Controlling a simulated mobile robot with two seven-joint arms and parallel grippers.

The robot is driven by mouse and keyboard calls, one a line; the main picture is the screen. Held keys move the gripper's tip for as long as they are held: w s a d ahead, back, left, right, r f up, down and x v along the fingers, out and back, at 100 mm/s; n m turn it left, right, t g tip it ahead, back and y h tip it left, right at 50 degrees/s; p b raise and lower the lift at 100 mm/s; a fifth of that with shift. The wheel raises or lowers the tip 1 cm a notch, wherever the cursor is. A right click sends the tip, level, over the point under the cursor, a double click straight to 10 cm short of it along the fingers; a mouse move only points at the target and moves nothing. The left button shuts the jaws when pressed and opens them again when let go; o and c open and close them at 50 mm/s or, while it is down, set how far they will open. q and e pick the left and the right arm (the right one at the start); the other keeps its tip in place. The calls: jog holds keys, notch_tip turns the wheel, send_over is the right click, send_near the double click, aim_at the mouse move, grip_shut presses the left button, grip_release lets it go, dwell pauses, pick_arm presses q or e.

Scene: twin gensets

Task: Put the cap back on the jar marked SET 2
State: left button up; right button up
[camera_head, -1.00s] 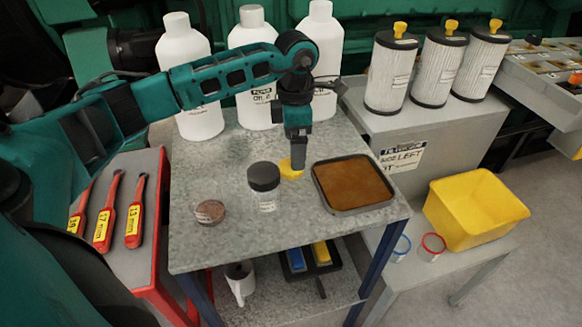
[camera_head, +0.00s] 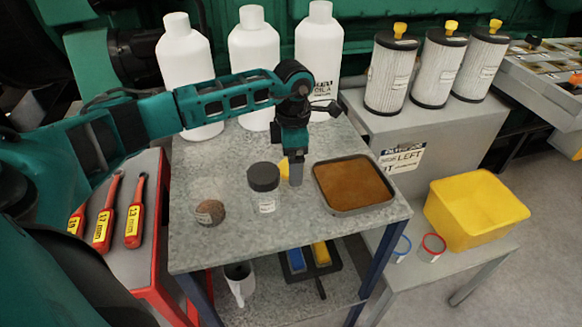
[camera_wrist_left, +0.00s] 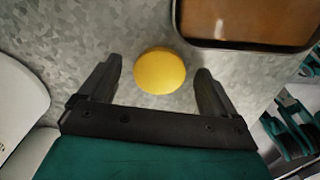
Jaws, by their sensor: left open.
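A round yellow cap (camera_head: 284,168) lies on the grey bench top, partly hidden behind my left gripper in the head view. My left gripper (camera_head: 293,178) is open and points down at it. In the left wrist view the cap (camera_wrist_left: 160,70) sits between the two spread fingers, with a gap on each side. A clear jar with a black lid (camera_head: 264,187) stands left of the gripper; its label is too small to read. Further left is what looks like a clear, lidless jar with brown contents (camera_head: 210,211); no marking is readable on it. My right gripper is out of view.
A dark-rimmed tray of brown liquid (camera_head: 342,209) lies close right of the gripper. White bottles (camera_head: 255,60) stand behind the arm. Red-handled tools (camera_head: 135,212) lie on a red cart at left. The bench front is clear.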

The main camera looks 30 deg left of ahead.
pick_arm(q)
jog(key=c, duration=1.2)
jog(key=shift+r, duration=0.15)
notch_tip(320, 180, up, 20)
jog(key=shift+f+p, duration=0.1)
jog(key=shift+p, duration=0.5)
